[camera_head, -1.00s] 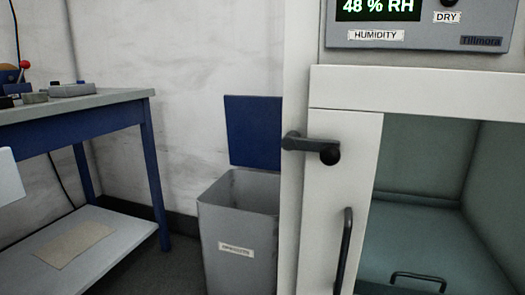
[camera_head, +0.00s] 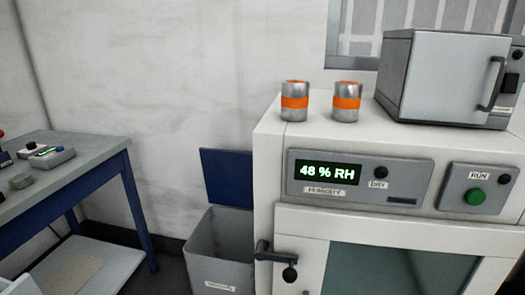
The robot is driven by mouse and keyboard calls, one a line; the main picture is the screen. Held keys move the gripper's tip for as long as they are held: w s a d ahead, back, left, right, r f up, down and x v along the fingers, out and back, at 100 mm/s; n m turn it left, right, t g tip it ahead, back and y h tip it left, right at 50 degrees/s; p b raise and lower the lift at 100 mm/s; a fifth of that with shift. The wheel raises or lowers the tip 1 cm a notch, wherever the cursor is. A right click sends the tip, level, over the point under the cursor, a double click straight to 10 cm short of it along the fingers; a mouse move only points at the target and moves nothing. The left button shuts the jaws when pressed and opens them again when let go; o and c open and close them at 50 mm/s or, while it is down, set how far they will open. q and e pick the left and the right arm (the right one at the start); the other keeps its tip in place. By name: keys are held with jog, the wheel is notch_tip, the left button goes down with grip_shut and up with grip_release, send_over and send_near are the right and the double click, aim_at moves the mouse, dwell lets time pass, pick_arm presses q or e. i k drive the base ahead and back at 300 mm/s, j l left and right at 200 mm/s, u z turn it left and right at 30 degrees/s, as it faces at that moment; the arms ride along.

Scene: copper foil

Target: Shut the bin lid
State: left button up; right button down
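The grey bin (camera_head: 217,262) stands on the floor between the blue-framed table and the white cabinet. It has a pale label on its front. Its blue lid (camera_head: 228,176) is raised upright at the back, against the wall, so the bin is open. The cabinet's side hides the right edge of the lid and bin. Neither of my grippers shows clearly in the head view. A pale piece at the lower left edge may be part of my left arm.
The white cabinet (camera_head: 400,230) has a dark handle (camera_head: 276,256) beside the bin. Two orange-banded cans (camera_head: 294,102) and a grey oven-like box (camera_head: 445,80) stand on top. A table (camera_head: 85,160) with small devices is at the left. Some floor shows between table and bin.

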aim_at(228, 174)
jog(key=i+j+z, duration=0.1)
jog(key=z, duration=0.4)
jog(key=j+z, duration=0.25)
jog(key=z, duration=0.2)
jog(key=i+j+z, duration=0.1)
jog(key=j+z, duration=0.15)
jog(key=z, duration=0.25)
jog(key=j+z, duration=0.4)
jog(key=j, duration=1.25)
jog(key=j+u, duration=0.35)
jog(key=i+j+u, duration=0.15)
jog(key=u, duration=0.25)
jog(key=i+j+u, duration=0.1)
jog(key=j+u, duration=0.25)
jog(key=u, duration=0.45)
jog(key=i+l, duration=0.05)
